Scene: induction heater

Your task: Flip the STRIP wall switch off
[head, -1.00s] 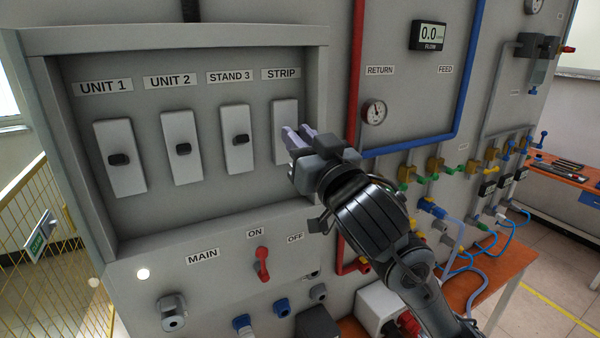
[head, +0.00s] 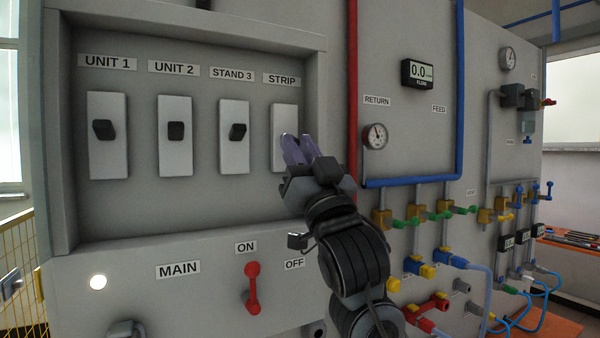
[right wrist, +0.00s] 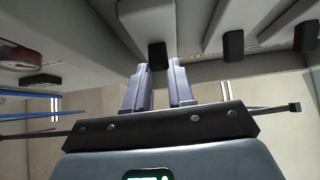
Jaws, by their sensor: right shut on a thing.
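The STRIP wall switch is a pale upright plate (head: 284,125) at the right end of a row in the recessed panel, under the STRIP label (head: 282,80). My right gripper (head: 298,146) is in front of the lower part of this plate and hides its toggle in the head view. In the right wrist view, the dark toggle (right wrist: 157,54) shows at the tips of the two lilac fingers of my right gripper (right wrist: 159,72). The fingers are shut on it. The toggle's exact tilt is hard to tell. My left gripper is not in view.
Switches for UNIT 1 (head: 108,135), UNIT 2 (head: 175,135) and STAND 3 (head: 234,135) stand left of STRIP. A red MAIN lever (head: 252,288) is below. The recess's right wall (head: 315,110) and a red pipe (head: 353,90) are close to my right gripper.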

